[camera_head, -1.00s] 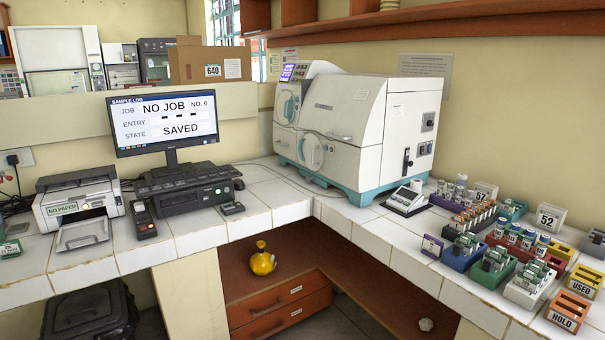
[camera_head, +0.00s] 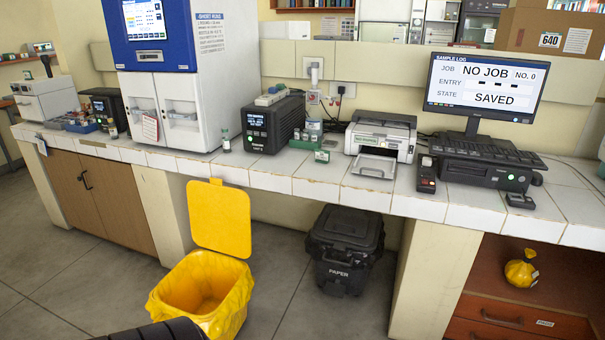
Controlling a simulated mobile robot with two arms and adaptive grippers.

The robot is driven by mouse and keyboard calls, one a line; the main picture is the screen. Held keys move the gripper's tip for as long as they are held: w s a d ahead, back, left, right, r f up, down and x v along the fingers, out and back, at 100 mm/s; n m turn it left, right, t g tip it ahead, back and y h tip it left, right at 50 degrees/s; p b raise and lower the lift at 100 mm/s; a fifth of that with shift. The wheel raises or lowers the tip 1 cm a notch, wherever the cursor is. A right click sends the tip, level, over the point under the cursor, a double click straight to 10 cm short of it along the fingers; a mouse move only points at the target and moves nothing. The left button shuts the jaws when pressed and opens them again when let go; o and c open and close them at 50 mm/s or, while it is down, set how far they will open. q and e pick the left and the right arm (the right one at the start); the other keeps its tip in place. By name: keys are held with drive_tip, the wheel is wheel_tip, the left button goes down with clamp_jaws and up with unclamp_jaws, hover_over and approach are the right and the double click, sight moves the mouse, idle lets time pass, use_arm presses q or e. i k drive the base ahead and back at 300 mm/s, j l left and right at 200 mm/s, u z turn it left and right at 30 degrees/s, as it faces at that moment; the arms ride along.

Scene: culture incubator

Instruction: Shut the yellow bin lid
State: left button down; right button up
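The yellow bin (camera_head: 176,298) stands on the floor in front of the counter, lined with a yellow bag. Its yellow lid (camera_head: 220,220) is open and stands upright at the back of the bin, leaning toward the counter front. The bin's mouth is uncovered and its inside looks empty as far as I can see. A dark ribbed part at the bottom edge overlaps the front of the bin in the picture. Neither of my grippers is in view.
A black bin marked PAPER (camera_head: 344,250) stands under the counter to the right, its lid shut. The white tiled counter (camera_head: 270,180) runs above both bins, with a pillar (camera_head: 432,265) right of the black bin. Grey floor (camera_head: 75,270) is clear at left.

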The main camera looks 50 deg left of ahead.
sight(221, 216)
drive_tip(key=u, duration=2.45)
drive_tip(key=i+l+u, duration=0.1)
drive_tip(key=i+l, duration=0.15)
drive_tip(key=i+l+u, duration=0.15)
drive_tip(key=l, duration=0.25)
drive_tip(key=i, duration=0.05)
